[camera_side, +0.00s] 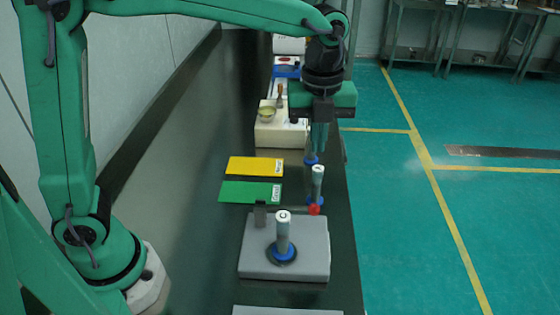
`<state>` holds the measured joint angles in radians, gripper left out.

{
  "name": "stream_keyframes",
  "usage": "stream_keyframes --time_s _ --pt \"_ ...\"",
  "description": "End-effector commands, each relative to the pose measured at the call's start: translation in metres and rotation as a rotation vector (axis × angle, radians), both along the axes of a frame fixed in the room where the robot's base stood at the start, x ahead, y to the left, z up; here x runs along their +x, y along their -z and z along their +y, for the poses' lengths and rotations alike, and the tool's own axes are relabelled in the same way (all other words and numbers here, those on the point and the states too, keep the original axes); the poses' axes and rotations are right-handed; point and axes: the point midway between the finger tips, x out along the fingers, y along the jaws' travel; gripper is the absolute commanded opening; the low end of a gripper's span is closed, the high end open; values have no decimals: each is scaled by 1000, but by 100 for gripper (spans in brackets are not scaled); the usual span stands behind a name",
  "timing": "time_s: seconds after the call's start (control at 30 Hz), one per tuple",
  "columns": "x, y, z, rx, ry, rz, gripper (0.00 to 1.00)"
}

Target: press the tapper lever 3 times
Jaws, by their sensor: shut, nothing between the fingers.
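A grey block (255,262) stands on the dark bench, with a short dark post (260,214) at its far left. A red knob (314,210) shows at its far right corner; it may be the end of the tapper lever, but the lever itself is hard to make out. A white cylinder (283,232) stands upright on a blue and dark round base on the block. My gripper (318,148) points down beyond the block, its green fingers together and empty. It is above and behind the red knob, apart from it in the picture. A second white cylinder (318,180) stands between them.
Green (245,192) and yellow (252,166) labelled plates lie left of the cylinders. The bench's right edge is close to the cylinders. The bench's left side is clear.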

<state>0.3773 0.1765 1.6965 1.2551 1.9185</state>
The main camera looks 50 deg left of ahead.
Motion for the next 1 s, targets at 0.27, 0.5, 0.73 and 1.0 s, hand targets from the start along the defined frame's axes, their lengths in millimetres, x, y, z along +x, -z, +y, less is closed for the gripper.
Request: stream_keyframes --time_s 0.27,0.5,0.73,1.0 --pt "3 3 -6 6 64 13 0" --pt "3 3 -6 5 62 12 0" --pt "3 10 -6 6 61 13 0" --pt "3 36 -6 6 60 15 0"
